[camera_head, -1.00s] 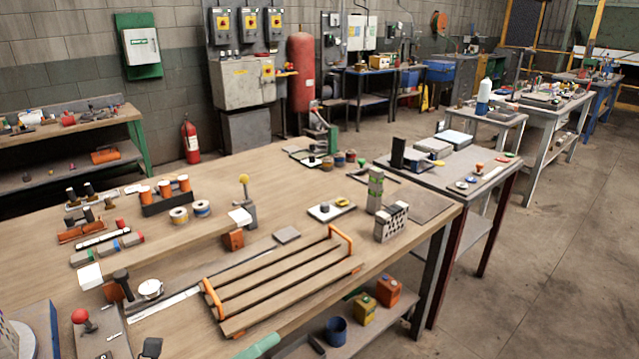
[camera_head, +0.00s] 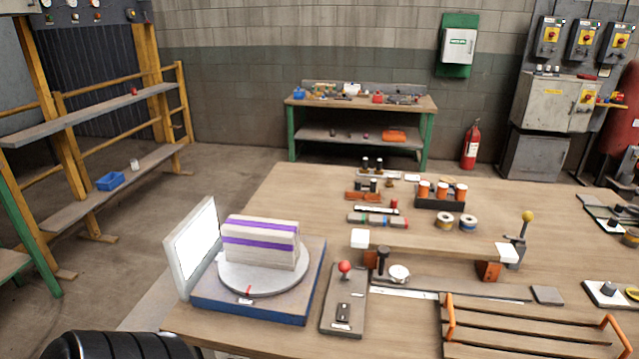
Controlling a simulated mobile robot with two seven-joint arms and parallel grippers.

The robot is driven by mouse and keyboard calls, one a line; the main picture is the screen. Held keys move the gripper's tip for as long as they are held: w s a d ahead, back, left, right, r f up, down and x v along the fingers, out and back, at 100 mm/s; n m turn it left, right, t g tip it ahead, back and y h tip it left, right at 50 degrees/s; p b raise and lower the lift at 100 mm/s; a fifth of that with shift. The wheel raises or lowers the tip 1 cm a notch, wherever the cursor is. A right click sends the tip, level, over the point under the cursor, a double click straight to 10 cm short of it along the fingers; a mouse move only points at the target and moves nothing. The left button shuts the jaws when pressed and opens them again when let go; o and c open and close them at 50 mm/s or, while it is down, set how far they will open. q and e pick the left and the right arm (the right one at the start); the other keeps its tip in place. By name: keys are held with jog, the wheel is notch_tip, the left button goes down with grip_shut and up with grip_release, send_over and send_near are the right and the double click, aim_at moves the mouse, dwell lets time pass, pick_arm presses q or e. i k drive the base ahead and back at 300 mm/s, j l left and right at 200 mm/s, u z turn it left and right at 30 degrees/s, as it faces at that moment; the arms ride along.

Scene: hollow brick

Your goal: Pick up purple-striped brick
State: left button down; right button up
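The purple-striped brick (camera_head: 260,241) is a pale block with two purple bands. It lies on a round grey turntable disc (camera_head: 262,279) on a blue-edged base (camera_head: 250,308), at the left front corner of the wooden workbench. Its long side faces me. A white upright panel (camera_head: 195,246) stands at the base's left edge, beside the brick. Neither of my grippers shows in this view. A black ribbed part at the bottom left edge seems to be mine.
A plate with a red-knobbed lever (camera_head: 345,268) sits right of the turntable. An orange-handled rack (camera_head: 530,330) and a white-ended raised bar (camera_head: 430,245) lie farther right. Shelves (camera_head: 90,115) stand at the left. Floor between shelves and bench is clear.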

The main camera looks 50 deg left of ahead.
aim_at(273, 244)
jog(key=k+j+u, duration=0.15)
jog(key=u, duration=1.7)
